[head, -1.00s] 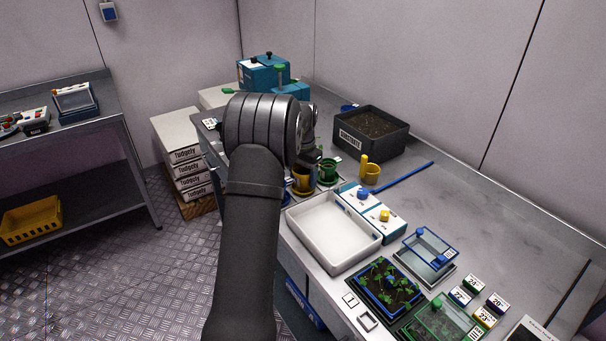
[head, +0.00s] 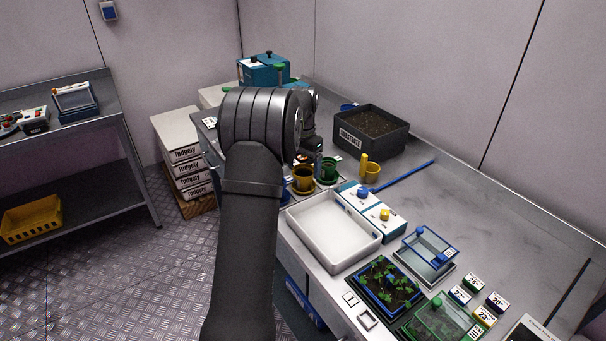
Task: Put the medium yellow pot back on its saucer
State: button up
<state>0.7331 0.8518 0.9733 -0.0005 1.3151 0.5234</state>
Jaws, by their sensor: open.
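A yellow pot (head: 303,177) with a dark inside stands upright at the left edge of the bench. A yellow saucer (head: 303,193) shows around its foot, and the pot appears to sit on it. My gripper (head: 314,148) is just behind and above the pot, mostly hidden by my own arm. The visible part looks apart from the pot and holds nothing that I can see. Its fingertips are not clearly visible. A green pot (head: 329,168) on a green saucer stands close to the right of the yellow pot.
A smaller yellow cup (head: 373,173) with a yellow upright piece stands further right. A black soil box (head: 371,133) is behind. A white tray (head: 334,232) and a white box (head: 372,215) lie in front.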

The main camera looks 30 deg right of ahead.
aim_at(303, 174)
notch_tip(303, 174, up, 9)
jog(key=shift+f, duration=0.15)
dwell(0.4)
notch_tip(303, 174, down, 12)
jog(key=shift+f, duration=0.15)
dwell(0.4)
jog(key=shift+f, duration=0.1)
